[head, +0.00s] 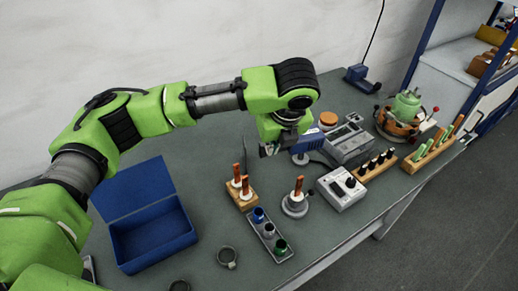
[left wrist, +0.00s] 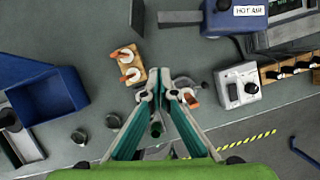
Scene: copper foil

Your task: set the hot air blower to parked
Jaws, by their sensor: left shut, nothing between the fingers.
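The hot air blower (head: 309,142) is a blue body on a pale round base, partly hidden behind my left wrist in the head view. In the left wrist view its blue body (left wrist: 230,20) with the "HOT AIR" label is at the top right edge, cut off by the frame. A dark bar points left from it. My left gripper (head: 268,149) is above the bench, just left of the blower in the head view. In the left wrist view the left gripper (left wrist: 162,95) has its fingertips close together and empty, apart from the blower. My right gripper is not in view.
An open blue box (head: 152,237) stands at left. Wooden-block tools (head: 241,192), a cup rack (head: 268,236) and a holder with a copper-coloured rod (head: 296,197) stand nearby. A white knob box (head: 341,188) and a grey display unit (head: 349,143) stand right of the blower.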

